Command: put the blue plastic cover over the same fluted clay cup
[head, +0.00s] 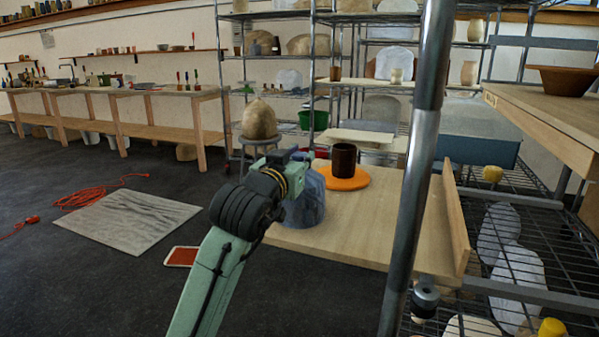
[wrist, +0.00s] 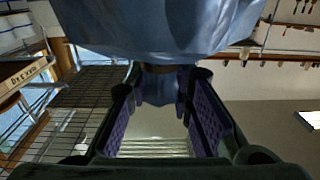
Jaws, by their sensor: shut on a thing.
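The blue plastic cover (head: 306,205) hangs from my gripper (head: 290,162) at the left part of the wooden board, in front and to the left of the cup. In the wrist view the cover (wrist: 160,28) fills the top, and its narrow gathered end lies between the purple finger pads of my gripper (wrist: 158,90). A dark brown cup (head: 344,160) stands upright and uncovered on an orange disc (head: 346,182). Fluting on the cup is too small to tell. Whether the cover's lower edge touches the board is unclear.
The wooden board (head: 370,225) has free room right of the disc and a raised wooden edge (head: 455,220). A metal rack post (head: 415,150) stands close in front. A stool with a domed clay piece (head: 258,120) stands behind left.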

